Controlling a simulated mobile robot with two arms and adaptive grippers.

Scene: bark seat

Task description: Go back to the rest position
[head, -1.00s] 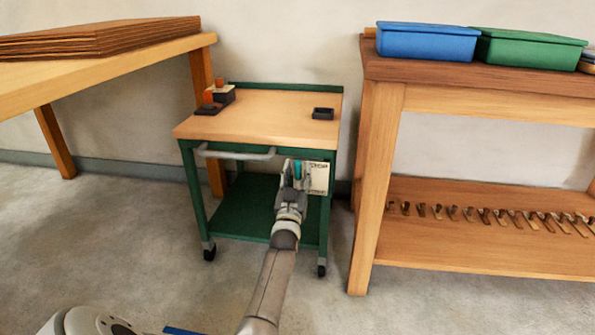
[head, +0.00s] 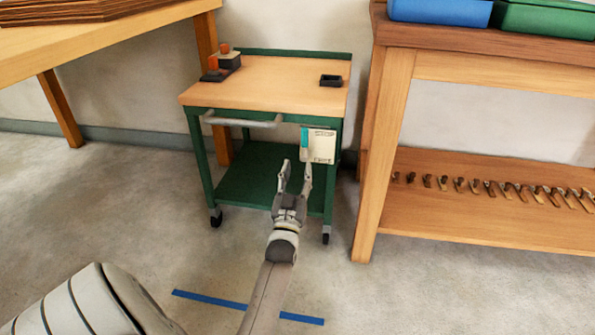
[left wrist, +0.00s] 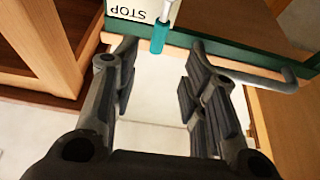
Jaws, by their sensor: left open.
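My left gripper (head: 296,177) is open and empty in front of the green trolley, below a white card (head: 321,146) on the trolley's front. In the left wrist view, the gripper's fingers (left wrist: 160,85) stand apart with bare space between them. A tool with a teal handle (left wrist: 160,37) and pale shaft hangs just beyond them, in front of the card (left wrist: 137,10) with the upside-down word STOP. The teal handle also shows at the card's left edge in the head view (head: 304,136). My right gripper is not in view.
The trolley's wooden top (head: 270,85) carries small dark blocks and a black tray (head: 331,80). A grey handle bar (head: 240,121) juts from its front. Benches stand left (head: 100,45) and right (head: 480,205). A blue floor strip (head: 212,299) lies in front; nearby floor is clear.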

